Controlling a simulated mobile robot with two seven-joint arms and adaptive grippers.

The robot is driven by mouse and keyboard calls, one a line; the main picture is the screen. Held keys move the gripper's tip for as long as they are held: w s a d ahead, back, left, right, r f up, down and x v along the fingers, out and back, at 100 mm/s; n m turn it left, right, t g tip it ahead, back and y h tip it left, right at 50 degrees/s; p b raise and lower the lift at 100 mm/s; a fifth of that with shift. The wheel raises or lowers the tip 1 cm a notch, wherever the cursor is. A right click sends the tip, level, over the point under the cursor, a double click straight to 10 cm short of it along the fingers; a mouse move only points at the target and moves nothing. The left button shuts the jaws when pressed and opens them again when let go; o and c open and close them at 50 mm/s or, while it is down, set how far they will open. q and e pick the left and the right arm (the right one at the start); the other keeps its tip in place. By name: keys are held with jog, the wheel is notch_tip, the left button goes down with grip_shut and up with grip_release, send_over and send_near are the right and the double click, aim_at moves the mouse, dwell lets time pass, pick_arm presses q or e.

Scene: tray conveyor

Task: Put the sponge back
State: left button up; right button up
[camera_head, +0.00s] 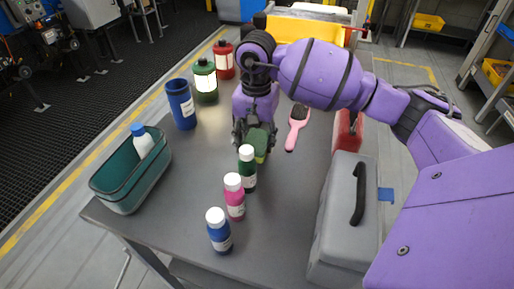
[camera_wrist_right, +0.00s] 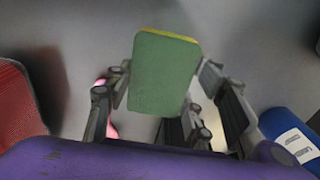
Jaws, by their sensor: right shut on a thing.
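The sponge (camera_wrist_right: 163,75) is green with a yellow layer along its edge. My right gripper (camera_wrist_right: 168,82) is shut on it in the right wrist view, with a finger on each side. In the head view the right gripper (camera_head: 256,135) points down over the middle of the table, and the sponge (camera_head: 260,141) shows between its fingers, just behind the green bottle. The gap between sponge and table is hard to judge. My left gripper is not in view.

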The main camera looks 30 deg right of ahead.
aim_at(257, 149)
jog(key=shift+f, duration=1.65)
jog(key=shift+f, duration=0.2)
jog(key=o, duration=1.1)
jog(key=shift+r, duration=0.15)
notch_tip(257, 149, up, 12)
jog(key=shift+r, duration=0.15)
